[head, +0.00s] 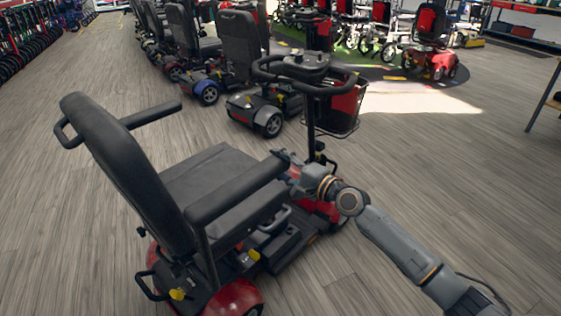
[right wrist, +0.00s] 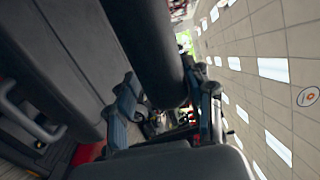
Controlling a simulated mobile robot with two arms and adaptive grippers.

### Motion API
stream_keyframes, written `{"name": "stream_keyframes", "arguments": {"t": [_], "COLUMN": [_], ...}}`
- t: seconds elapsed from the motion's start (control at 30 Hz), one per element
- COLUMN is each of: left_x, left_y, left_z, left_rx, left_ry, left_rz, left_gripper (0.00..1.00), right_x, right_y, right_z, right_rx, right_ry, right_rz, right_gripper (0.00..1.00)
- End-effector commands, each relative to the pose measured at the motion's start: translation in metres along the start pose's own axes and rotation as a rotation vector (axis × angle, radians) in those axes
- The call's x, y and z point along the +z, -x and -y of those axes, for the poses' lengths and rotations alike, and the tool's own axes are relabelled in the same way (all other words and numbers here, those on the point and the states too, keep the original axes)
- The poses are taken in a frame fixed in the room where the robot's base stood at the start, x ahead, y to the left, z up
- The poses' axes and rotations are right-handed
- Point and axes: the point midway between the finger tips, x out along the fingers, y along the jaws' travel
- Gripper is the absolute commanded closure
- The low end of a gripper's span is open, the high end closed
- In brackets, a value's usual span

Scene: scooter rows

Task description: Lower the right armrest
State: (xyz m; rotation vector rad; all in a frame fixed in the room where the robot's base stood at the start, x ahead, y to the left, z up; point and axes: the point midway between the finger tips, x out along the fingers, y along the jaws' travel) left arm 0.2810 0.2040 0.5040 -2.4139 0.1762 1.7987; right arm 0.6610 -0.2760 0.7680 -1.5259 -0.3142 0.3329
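The scooter (head: 125,160) stands in the left foreground with its black seat turned toward the right. Its right armrest (head: 235,190) is a long black padded bar running forward from the backrest, roughly level with the left armrest (head: 152,113). My right gripper (head: 287,165) is at the front end of the right armrest. In the right wrist view the armrest (right wrist: 148,45) comes in from the top, and its end lies between the two spread fingers of the right gripper (right wrist: 168,100). Firm contact does not show. My left gripper is not in view.
The scooter's tiller and front basket (head: 340,108) rise just beyond my right gripper. More scooters (head: 240,50) stand in a row behind. A table (head: 548,95) is at the right edge. The wooden floor at right is clear.

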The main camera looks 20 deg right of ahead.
Motion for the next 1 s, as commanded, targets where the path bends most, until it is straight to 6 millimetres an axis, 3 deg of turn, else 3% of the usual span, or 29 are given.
{"name": "stream_keyframes", "arguments": {"t": [0.43, 1.0], "left_x": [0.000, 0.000], "left_y": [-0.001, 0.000], "left_z": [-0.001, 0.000], "left_rx": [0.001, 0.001], "left_ry": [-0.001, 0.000], "left_rz": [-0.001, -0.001], "left_gripper": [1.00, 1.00], "right_x": [-0.002, 0.000], "right_y": [0.010, 0.104], "right_z": [0.002, 0.000], "right_rx": [-0.005, -0.002], "right_ry": [0.006, 0.000], "right_rz": [-0.004, -0.002], "right_gripper": [0.42, 0.42]}}
